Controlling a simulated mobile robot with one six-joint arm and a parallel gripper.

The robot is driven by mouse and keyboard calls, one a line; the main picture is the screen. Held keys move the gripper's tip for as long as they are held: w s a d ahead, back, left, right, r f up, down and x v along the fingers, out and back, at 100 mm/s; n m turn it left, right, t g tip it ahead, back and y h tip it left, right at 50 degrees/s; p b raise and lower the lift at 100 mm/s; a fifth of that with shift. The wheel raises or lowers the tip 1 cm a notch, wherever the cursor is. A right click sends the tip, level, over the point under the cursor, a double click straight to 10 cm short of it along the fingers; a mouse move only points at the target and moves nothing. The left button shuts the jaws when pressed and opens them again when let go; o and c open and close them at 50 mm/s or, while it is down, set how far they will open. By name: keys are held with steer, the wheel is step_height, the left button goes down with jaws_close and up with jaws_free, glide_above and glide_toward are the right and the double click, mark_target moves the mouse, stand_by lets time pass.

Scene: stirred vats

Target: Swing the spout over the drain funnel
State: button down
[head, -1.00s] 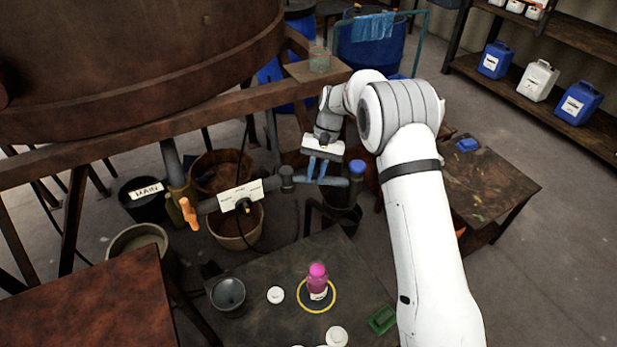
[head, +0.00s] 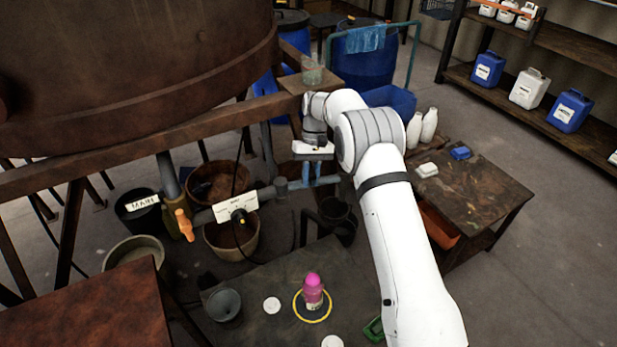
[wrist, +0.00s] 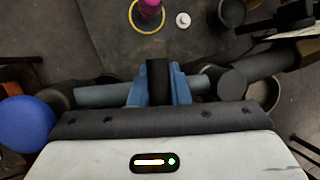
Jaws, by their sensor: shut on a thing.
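The spout (head: 328,181) is a grey horizontal pipe reaching right from the valve under the rusty vat. My gripper (head: 311,173) has its blue fingers closed around it near its right end. In the wrist view the spout (wrist: 105,95) runs crosswise through my gripper (wrist: 159,88), and a blue round knob (wrist: 27,124) shows at left.
A white plate (head: 237,208) and orange handle (head: 184,225) are on the pipework. Below are a black MAIN bucket (head: 138,212), brown tubs and a dark container (head: 338,215). A pink-capped bottle (head: 313,292) stands in a yellow ring on the table. A side table (head: 480,190) is at right.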

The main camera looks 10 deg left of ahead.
steer(key=c, duration=1.4)
jaws_free()
steer(key=shift+o, duration=0.2)
steer(key=v, duration=0.7)
steer(key=shift+r+b, duration=0.15)
steer(key=shift+b, duration=0.2)
steer(key=shift+w+r, duration=0.1)
steer(key=shift+r, duration=0.1)
steer(key=shift+c, duration=0.6)
